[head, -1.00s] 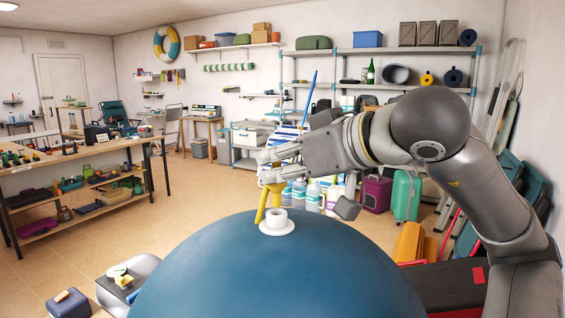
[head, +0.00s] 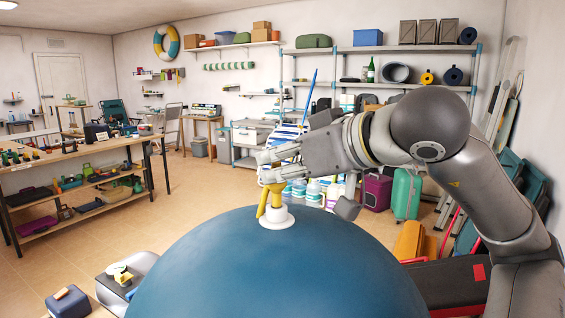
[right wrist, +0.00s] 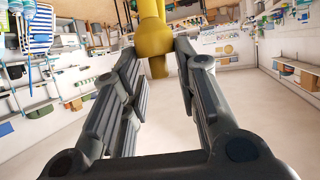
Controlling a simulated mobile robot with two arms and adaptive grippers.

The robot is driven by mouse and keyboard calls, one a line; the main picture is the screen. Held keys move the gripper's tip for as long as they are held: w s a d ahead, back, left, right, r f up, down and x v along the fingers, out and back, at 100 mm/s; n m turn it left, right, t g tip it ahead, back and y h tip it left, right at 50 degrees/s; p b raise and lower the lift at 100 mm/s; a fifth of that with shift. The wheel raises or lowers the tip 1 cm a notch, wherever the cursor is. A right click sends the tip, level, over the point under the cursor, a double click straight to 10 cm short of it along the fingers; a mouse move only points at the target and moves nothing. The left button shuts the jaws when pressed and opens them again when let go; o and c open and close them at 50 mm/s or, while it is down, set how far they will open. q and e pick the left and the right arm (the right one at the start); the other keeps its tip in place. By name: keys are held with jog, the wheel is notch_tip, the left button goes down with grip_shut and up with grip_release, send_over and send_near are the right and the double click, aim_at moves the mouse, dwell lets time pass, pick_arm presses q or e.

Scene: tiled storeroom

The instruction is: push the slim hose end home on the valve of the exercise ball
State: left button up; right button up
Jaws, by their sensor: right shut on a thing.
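The big blue exercise ball (head: 275,275) fills the bottom middle of the head view. Its white valve (head: 279,219) stands up on top in a round white flange. My right gripper (head: 268,166) is above the valve, shut on the yellow hose end (head: 270,204). In the right wrist view the yellow hose end (right wrist: 155,38) sits between the fingertips (right wrist: 158,52). In the head view its lower part meets or overlaps the valve's top; I cannot tell how deep it sits. The valve does not show clearly in the right wrist view. My left gripper is not in view.
A grey device with a yellow part (head: 122,275) and a blue box (head: 68,303) are at the lower left. A workbench (head: 80,152) stands at left. Bottles, a purple case (head: 377,193) and a green suitcase (head: 407,195) are behind the ball.

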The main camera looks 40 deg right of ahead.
jog(key=shift+f+b, duration=1)
jog(key=shift+f, duration=0.1)
jog(key=o, duration=1.1)
jog(key=v, duration=1.2)
